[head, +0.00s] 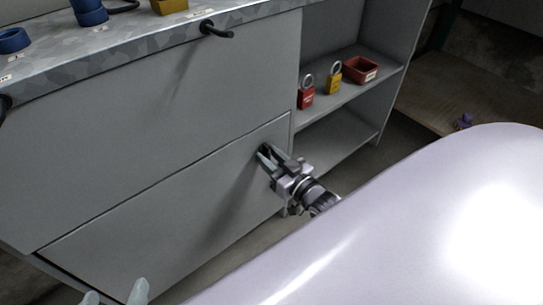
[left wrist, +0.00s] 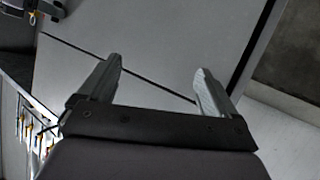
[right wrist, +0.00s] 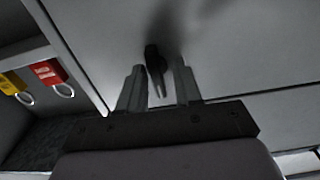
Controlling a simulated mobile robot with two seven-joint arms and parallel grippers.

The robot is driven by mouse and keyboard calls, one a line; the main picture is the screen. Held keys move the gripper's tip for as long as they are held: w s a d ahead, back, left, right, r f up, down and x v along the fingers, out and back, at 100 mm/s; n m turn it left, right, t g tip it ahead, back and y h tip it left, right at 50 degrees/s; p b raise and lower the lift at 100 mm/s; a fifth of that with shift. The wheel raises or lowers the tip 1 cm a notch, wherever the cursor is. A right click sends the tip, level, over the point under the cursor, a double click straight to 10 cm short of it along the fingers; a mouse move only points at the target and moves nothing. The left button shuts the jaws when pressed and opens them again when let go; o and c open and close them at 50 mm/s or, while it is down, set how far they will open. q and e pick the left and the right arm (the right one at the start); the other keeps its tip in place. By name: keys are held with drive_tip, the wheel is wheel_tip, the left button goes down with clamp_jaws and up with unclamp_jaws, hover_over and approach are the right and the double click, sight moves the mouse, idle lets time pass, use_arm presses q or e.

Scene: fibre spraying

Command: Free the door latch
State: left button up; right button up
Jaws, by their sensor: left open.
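The grey cabinet door (head: 150,215) is the lower front panel in the head view, and it looks closed. A dark latch handle (right wrist: 155,66) stands out from the panel in the right wrist view. My right gripper (right wrist: 158,82) is partly open, with its fingers on either side of the handle and a gap visible on the right. In the head view my right gripper (head: 264,152) is at the panel's upper right corner and hides the latch. My left gripper (head: 114,294) is open and empty at the bottom left, also seen in the left wrist view (left wrist: 157,75).
Open shelves (head: 345,90) to the right hold a red padlock (head: 306,98), a yellow padlock (head: 333,82) and a red bin (head: 361,69). Another black handle (head: 215,29) juts out near the worktop edge (head: 120,52). Blue and yellow items stand on the worktop.

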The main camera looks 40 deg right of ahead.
drive_tip(key=shift+d, duration=0.2)
drive_tip(key=shift+s, duration=0.3)
use_arm(q)
drive_tip(key=shift+s+a+r+y+p, duration=0.15)
drive_tip(key=shift+a+y+p, duration=0.15)
drive_tip(key=shift+a+p, duration=0.2)
drive_tip(key=shift+s+a+r+y+p, duration=0.1)
drive_tip(key=shift+a+y+p, duration=0.25)
drive_tip(key=shift+p, duration=0.2)
use_arm(e)
drive_tip(key=s, duration=0.6)
drive_tip(key=shift+s+d, duration=0.2)
drive_tip(key=shift+d, duration=0.1)
use_arm(q)
drive_tip(key=shift+m, duration=0.3)
